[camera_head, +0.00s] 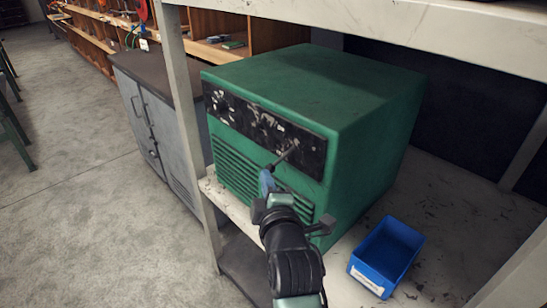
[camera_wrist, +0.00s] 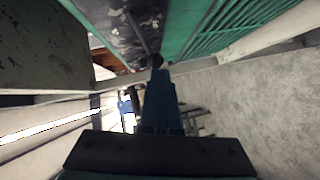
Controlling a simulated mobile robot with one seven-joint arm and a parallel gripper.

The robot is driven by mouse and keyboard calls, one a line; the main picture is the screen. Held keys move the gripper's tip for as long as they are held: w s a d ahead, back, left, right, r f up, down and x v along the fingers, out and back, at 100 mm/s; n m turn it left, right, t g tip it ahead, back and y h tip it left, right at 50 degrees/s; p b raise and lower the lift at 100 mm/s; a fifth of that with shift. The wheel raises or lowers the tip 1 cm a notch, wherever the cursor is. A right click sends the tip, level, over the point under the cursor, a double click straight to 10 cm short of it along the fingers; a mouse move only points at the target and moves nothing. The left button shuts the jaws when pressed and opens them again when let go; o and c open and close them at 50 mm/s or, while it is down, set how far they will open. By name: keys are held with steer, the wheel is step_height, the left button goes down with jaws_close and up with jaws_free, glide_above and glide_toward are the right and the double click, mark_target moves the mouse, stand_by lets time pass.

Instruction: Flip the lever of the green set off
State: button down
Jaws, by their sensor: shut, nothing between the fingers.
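The green set (camera_head: 365,95) is a boxy cabinet on a shelf, with a worn black panel (camera_head: 232,108) above louvred slots on its front. A thin dark lever (camera_head: 284,157) sticks out from the lower right of the panel, slanting down and left. My gripper (camera_head: 266,174) is shut and empty, its blue fingertips at the lever's outer end. In the wrist view, a dark round knob (camera_wrist: 157,60), seemingly the lever's end, shows right at the tips of my blue fingers (camera_wrist: 158,78). I cannot tell whether they touch.
A blue bin (camera_head: 387,252) stands on the shelf to the right of my arm. A pale shelf post (camera_head: 186,100) rises left of the set, and an upper shelf (camera_head: 400,30) hangs above it. A grey cabinet (camera_head: 155,120) stands further left.

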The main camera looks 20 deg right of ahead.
steer(key=shift+d+f+b, duration=0.1)
steer(key=shift+f+b, duration=0.3)
stand_by(0.4)
